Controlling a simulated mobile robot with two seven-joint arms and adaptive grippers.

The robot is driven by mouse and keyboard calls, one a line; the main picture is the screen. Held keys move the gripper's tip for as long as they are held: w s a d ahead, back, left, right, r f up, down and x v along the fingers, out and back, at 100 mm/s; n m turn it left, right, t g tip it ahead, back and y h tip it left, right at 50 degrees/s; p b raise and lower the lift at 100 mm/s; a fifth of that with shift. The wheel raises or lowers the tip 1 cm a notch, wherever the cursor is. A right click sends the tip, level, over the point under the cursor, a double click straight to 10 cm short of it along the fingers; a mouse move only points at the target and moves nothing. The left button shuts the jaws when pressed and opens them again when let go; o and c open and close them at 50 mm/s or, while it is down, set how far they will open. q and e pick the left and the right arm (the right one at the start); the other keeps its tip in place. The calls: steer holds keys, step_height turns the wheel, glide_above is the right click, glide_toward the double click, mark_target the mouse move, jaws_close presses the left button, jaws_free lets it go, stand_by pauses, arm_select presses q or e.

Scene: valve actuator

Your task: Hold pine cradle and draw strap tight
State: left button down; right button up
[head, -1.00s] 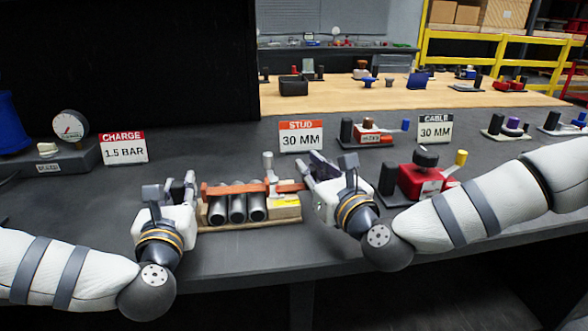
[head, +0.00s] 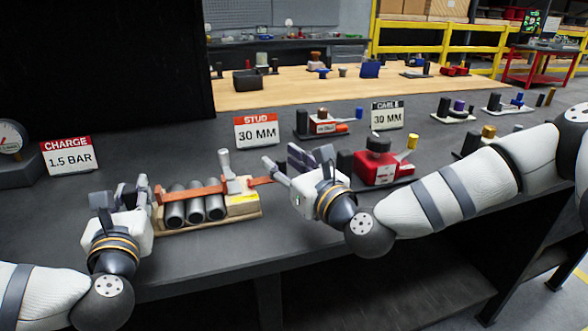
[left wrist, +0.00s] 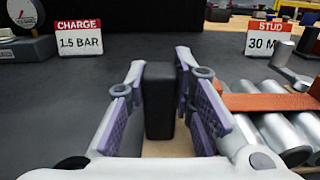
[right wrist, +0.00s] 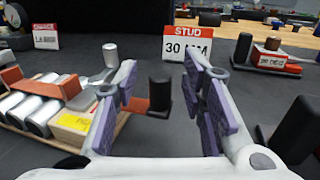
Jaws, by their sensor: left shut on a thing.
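The pine cradle (head: 215,223) lies on the dark bench, holding several grey cylinders (head: 194,207). An orange strap (head: 180,192) crosses over them to a grey buckle with an upright lever (head: 224,160). My left gripper (head: 122,197) is at the cradle's left end, shut on a black upright block (left wrist: 160,100). My right gripper (head: 282,160) is open right of the cradle. In the right wrist view, the strap's free end carries a black cylindrical grip (right wrist: 159,96), seen between the parted fingers (right wrist: 160,75) and not clamped. A yellow label (right wrist: 75,122) marks the cradle's right end.
A red device (head: 382,168) with a yellow knob stands close right of my right gripper. Signs for charge (head: 70,156), stud (head: 256,131) and cable (head: 388,115) stand behind. A gauge (head: 10,138) is at far left. The bench in front of the cradle is clear.

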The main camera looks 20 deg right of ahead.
arm_select(q)
steer(key=shift+f, duration=0.1)
arm_select(e)
steer(key=v, duration=1)
steer(key=shift+s+d, duration=0.15)
steer(key=shift+s, duration=0.2)
arm_select(q)
steer(key=c, duration=1.3)
jaws_free()
